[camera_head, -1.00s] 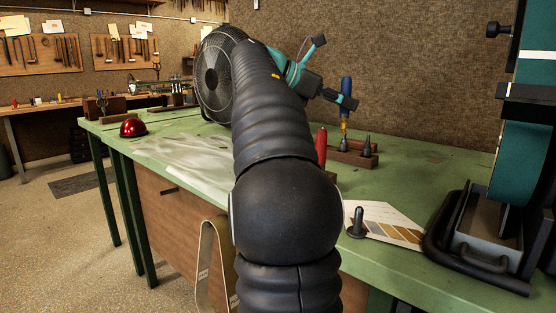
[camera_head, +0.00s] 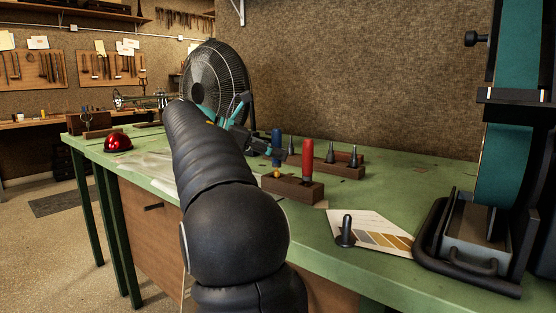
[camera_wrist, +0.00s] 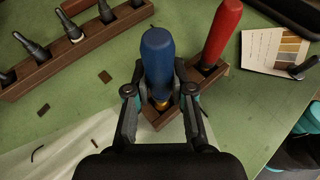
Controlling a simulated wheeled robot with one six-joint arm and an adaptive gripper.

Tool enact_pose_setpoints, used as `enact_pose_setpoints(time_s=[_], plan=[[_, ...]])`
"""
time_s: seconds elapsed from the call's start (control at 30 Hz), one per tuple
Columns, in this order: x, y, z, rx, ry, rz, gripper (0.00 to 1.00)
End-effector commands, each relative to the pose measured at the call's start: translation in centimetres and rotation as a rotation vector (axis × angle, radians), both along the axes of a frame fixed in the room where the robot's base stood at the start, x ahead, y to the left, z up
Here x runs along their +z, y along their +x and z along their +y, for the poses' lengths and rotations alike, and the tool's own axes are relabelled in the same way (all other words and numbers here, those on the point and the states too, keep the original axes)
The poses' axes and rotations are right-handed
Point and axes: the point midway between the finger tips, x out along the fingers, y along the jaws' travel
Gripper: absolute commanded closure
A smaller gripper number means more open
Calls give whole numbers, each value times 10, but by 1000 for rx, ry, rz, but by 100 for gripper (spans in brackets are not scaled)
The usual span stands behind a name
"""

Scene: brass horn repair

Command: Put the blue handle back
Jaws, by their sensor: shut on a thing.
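The blue handle (camera_head: 277,146) is upright in my gripper (camera_head: 273,153), over the left end of a small wooden block (camera_head: 308,193). In the wrist view the fingers (camera_wrist: 160,92) close on the lower part of the blue handle (camera_wrist: 158,55). Its brass-coloured lower part shows at the block's (camera_wrist: 153,121) near end. I cannot tell how far it sits in the block. A red handle (camera_head: 307,160) stands upright in the block's other end, beside the blue one; it also shows in the wrist view (camera_wrist: 222,32).
A longer wooden rack (camera_head: 350,169) with several dark-tipped tools stands behind the block. A fan (camera_head: 218,85) and red dome (camera_head: 118,142) are left.

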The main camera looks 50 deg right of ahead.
Motion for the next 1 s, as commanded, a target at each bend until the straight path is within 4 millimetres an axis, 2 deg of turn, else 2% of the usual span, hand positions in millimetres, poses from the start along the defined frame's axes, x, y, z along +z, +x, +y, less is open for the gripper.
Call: enact_pose_setpoints(time_s=[0.03,0.1,0.43,0.47,0.5,0.57,0.93,1.0], plan=[[-8,-1,0,-1,0,0,100],[-12,-1,0,-1,0,0,100],[-13,-1,-1,-1,-1,1,100],[-14,-1,0,-1,-1,0,75],[-14,-1,-1,-1,0,0,65],[-14,-1,0,-1,0,0,52],[-11,0,0,0,-1,-1,52],[-7,3,5,1,-1,-1,52]])
